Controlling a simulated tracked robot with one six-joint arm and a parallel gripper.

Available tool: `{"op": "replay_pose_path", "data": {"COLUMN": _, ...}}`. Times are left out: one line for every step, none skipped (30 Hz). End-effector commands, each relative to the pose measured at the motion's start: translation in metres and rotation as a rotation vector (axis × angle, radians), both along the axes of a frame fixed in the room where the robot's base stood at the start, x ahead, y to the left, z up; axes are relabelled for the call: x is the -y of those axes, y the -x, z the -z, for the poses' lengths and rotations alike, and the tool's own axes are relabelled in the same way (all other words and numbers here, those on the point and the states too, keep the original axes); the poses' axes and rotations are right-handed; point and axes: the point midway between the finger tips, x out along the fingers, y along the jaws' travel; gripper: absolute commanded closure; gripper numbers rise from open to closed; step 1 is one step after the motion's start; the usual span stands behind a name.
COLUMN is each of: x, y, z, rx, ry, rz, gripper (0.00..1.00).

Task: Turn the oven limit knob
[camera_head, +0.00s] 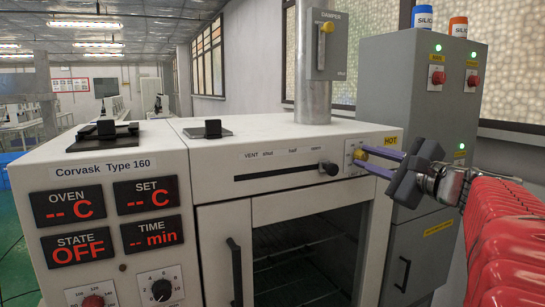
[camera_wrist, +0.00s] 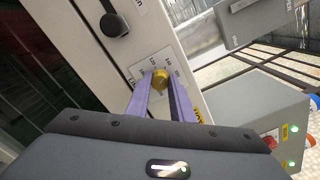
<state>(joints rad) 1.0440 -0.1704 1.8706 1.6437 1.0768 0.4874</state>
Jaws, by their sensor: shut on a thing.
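The oven limit knob is a small yellow knob (camera_head: 361,154) on a white dial plate at the right end of the oven's upper front. It also shows in the wrist view (camera_wrist: 160,79) with scale marks around it. My gripper (camera_head: 369,160) reaches in from the right, with two purple fingers pointing at the panel. In the wrist view the fingertips (camera_wrist: 161,82) lie on either side of the yellow knob and are shut on it. The fingers hide part of the dial plate.
The black vent slider (camera_head: 331,168) sticks out just left of the dial. A HOT label (camera_head: 391,141) is above right. A grey damper box (camera_head: 327,45) is on the pipe above.

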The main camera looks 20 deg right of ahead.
Motion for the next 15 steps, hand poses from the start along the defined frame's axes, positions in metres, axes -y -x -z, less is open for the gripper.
{"op": "replay_pose_path", "data": {"x": 0.0026, "y": 0.0000, "z": 0.0050, "rx": -0.009, "ry": -0.045, "rz": 0.004, "gripper": 1.00}}
{"op": "replay_pose_path", "data": {"x": 0.0026, "y": 0.0000, "z": 0.0051, "rx": -0.011, "ry": -0.071, "rz": 0.005, "gripper": 1.00}}
{"op": "replay_pose_path", "data": {"x": 0.0027, "y": 0.0000, "z": 0.0052, "rx": -0.011, "ry": -0.103, "rz": 0.005, "gripper": 1.00}}
{"op": "replay_pose_path", "data": {"x": 0.0027, "y": 0.0000, "z": 0.0054, "rx": -0.012, "ry": -0.126, "rz": 0.005, "gripper": 1.00}}
{"op": "replay_pose_path", "data": {"x": 0.0027, "y": 0.0000, "z": 0.0054, "rx": -0.013, "ry": -0.147, "rz": 0.005, "gripper": 1.00}}
{"op": "replay_pose_path", "data": {"x": 0.0028, "y": 0.0000, "z": 0.0055, "rx": -0.013, "ry": -0.174, "rz": 0.004, "gripper": 1.00}}
{"op": "replay_pose_path", "data": {"x": 0.0028, "y": 0.0000, "z": 0.0056, "rx": -0.015, "ry": -0.194, "rz": 0.005, "gripper": 1.00}}
{"op": "replay_pose_path", "data": {"x": 0.0029, "y": 0.0000, "z": 0.0057, "rx": -0.015, "ry": -0.211, "rz": 0.005, "gripper": 1.00}}
{"op": "replay_pose_path", "data": {"x": 0.0029, "y": 0.0000, "z": 0.0059, "rx": -0.016, "ry": -0.232, "rz": 0.005, "gripper": 1.00}}
{"op": "replay_pose_path", "data": {"x": 0.0030, "y": 0.0000, "z": 0.0059, "rx": -0.016, "ry": -0.247, "rz": 0.005, "gripper": 1.00}}
{"op": "replay_pose_path", "data": {"x": 0.0030, "y": 0.0000, "z": 0.0061, "rx": -0.016, "ry": -0.260, "rz": 0.005, "gripper": 1.00}}
{"op": "replay_pose_path", "data": {"x": 0.0030, "y": 0.0000, "z": 0.0062, "rx": -0.018, "ry": -0.276, "rz": 0.004, "gripper": 1.00}}
{"op": "replay_pose_path", "data": {"x": 0.0029, "y": -0.0001, "z": 0.0063, "rx": -0.018, "ry": -0.286, "rz": 0.004, "gripper": 1.00}}
{"op": "replay_pose_path", "data": {"x": 0.0030, "y": -0.0001, "z": 0.0064, "rx": -0.019, "ry": -0.294, "rz": 0.005, "gripper": 1.00}}
{"op": "replay_pose_path", "data": {"x": 0.0030, "y": -0.0001, "z": 0.0066, "rx": -0.019, "ry": -0.304, "rz": 0.005, "gripper": 1.00}}
